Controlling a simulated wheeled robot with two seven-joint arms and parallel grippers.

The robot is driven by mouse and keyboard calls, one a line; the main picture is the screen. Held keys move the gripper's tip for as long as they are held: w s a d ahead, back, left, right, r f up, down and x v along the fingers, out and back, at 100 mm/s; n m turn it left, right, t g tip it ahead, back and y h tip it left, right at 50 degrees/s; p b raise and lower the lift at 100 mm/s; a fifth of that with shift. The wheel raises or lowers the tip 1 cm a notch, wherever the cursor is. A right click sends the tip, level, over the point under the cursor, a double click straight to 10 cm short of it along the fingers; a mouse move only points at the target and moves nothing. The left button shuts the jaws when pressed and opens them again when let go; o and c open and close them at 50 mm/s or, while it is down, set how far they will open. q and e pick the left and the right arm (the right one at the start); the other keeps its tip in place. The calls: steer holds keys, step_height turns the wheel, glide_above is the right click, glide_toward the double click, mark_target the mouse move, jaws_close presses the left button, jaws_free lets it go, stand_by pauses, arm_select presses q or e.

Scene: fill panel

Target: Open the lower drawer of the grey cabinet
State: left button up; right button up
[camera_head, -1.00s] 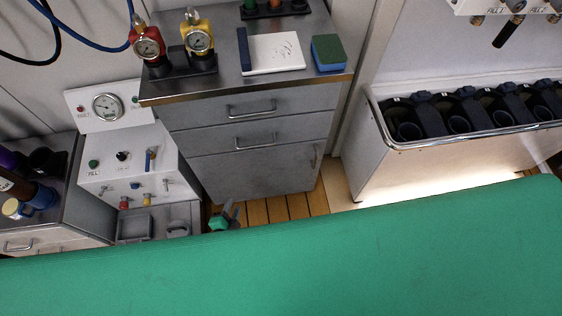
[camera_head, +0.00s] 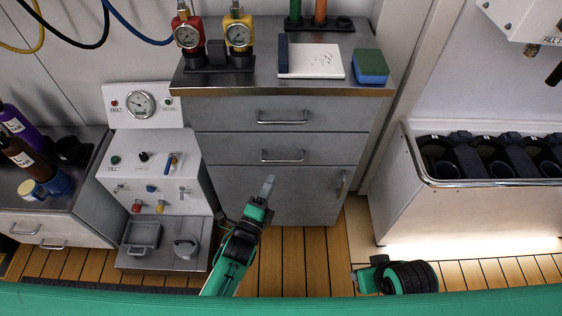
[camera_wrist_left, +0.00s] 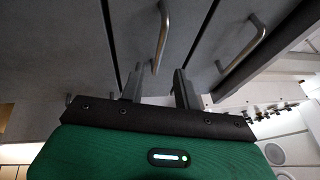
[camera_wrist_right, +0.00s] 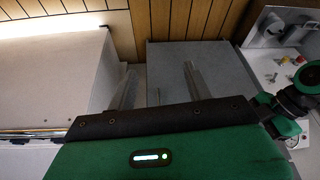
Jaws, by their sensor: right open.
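The grey cabinet (camera_head: 265,195) stands in the middle of the head view. Its upper drawer (camera_head: 225,113) and lower drawer (camera_head: 225,148) look shut. The lower drawer's bar handle (camera_head: 282,160) shows in the left wrist view (camera_wrist_left: 161,40), ahead of my left gripper and in line with the gap between its fingers. My left gripper (camera_head: 268,186) is open and empty, just below that handle in the head view; I see no contact. My right gripper (camera_wrist_right: 160,88) is open and empty, its fingers apart, facing the cabinet and floor. In the head view only part of my right arm shows.
A door with an upright handle (camera_head: 342,184) lies below the drawers. Gauges (camera_head: 238,36), a white pad (camera_head: 312,62) and a sponge (camera_head: 370,66) sit on top. A control panel box (camera_head: 155,170) stands left, a white rack (camera_head: 440,205) right. Wood floor (camera_head: 290,260) lies between.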

mark_target(281, 160)
arm_select(q)
steer(key=x, duration=0.8)
steer(key=shift+w+d, duration=0.1)
steer(key=shift+w, duration=0.2)
steer(key=shift+c, duration=0.2)
jaws_close()
